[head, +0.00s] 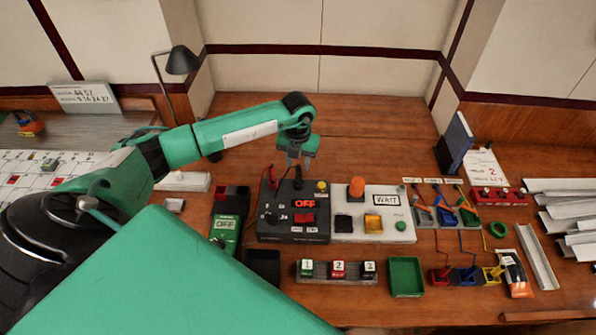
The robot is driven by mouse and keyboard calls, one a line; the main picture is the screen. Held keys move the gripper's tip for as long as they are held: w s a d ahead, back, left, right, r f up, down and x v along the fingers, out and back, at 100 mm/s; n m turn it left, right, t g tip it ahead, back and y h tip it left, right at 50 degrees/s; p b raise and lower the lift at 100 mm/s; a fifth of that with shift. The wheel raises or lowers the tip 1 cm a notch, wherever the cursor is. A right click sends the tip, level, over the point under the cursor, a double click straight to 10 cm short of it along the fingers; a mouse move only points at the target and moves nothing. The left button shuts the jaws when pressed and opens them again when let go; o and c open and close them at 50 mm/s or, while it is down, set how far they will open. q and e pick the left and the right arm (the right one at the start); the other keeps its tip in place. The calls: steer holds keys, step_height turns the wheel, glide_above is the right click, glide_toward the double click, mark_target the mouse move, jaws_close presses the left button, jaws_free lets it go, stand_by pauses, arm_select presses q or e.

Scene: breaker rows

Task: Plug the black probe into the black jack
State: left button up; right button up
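My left gripper (298,163) points down above the black console (285,233) with the red OFF display. Its two fingers look apart, with a gap between them. A dark upright piece (298,180) stands just below the fingertips at the console's back edge; it looks like the black probe, but it is too small to be sure. A red upright piece (271,172) stands to its left. The black jack cannot be told apart from the other small dark parts on the console. My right gripper is not in view.
A green OFF meter (226,228) stands left of the console. A white panel (370,232) with an orange knob (356,187) is on the right. In front are a black bin (263,267), numbered blocks (338,269) and a green tray (405,277). The table behind the console is clear.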

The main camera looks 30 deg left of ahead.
arm_select(q)
step_height(320, 180, up, 8)
steer(key=b, duration=0.2)
steer(key=shift+r, duration=0.2)
steer(key=shift+f, duration=0.1)
